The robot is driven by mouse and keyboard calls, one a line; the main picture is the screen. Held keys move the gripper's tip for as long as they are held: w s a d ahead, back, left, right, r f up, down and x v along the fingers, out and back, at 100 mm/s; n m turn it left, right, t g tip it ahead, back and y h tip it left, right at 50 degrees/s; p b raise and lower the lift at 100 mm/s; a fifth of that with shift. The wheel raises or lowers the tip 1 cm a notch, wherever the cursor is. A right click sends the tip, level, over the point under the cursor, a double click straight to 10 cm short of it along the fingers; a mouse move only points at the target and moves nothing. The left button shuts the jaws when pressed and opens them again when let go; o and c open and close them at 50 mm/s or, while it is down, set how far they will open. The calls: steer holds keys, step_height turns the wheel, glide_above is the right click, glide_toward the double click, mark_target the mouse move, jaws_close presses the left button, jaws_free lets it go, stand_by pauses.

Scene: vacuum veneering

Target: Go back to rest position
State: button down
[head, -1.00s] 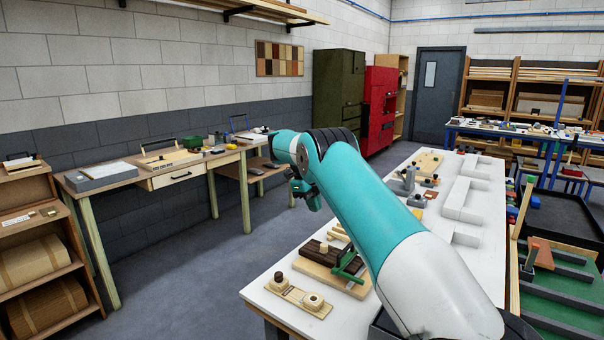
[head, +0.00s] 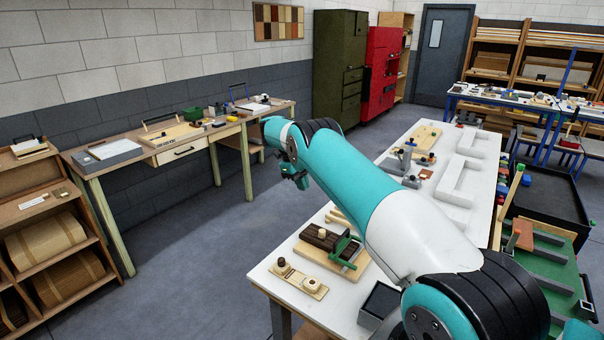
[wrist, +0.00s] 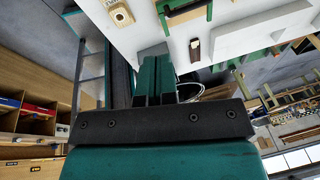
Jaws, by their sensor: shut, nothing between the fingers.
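My teal and white arm reaches across the head view from the lower right toward the middle. My gripper (head: 302,182) hangs small at the arm's far end, over the floor to the left of the white table (head: 428,206). In the wrist view its two dark green fingers (wrist: 155,82) lie side by side, closed, with nothing held. The white table's edge and several items on it show beyond the fingertips.
A wooden workbench (head: 88,171) stands along the left wall, beside a shelf unit (head: 29,190). On the white table's near end lie a wooden block (head: 301,284) and a green clamp (head: 344,250). Grey floor (head: 200,265) is clear between bench and table.

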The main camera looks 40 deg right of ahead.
steer(key=shift+a, duration=0.1)
steer(key=s+a+r+n+t+b, duration=0.15)
steer(key=a+r+n+b, duration=0.3)
steer(key=a+n, duration=0.6)
steer(key=s+a+r+n+t+b, duration=0.1)
steer(key=s+a+r+n+b, duration=0.3)
steer(key=a+n, duration=0.7)
steer(key=s+a+f+n+y+b, duration=0.1)
steer(key=s+a+n+y+b, duration=0.1)
steer(key=s+a+n, duration=0.4)
steer(key=s+a+f+n+y+b, duration=0.2)
steer(key=s+a+n+b, duration=0.2)
steer(key=s, duration=1.2)
steer(key=s+a+f+n+y+b, duration=0.1)
steer(key=s+a+n+y+b, duration=0.1)
steer(key=s+a+n, duration=0.7)
steer(key=shift+s+a+f+n+b, duration=0.3)
steer(key=shift+s+n+b, duration=0.4)
steer(key=shift+s, duration=0.3)
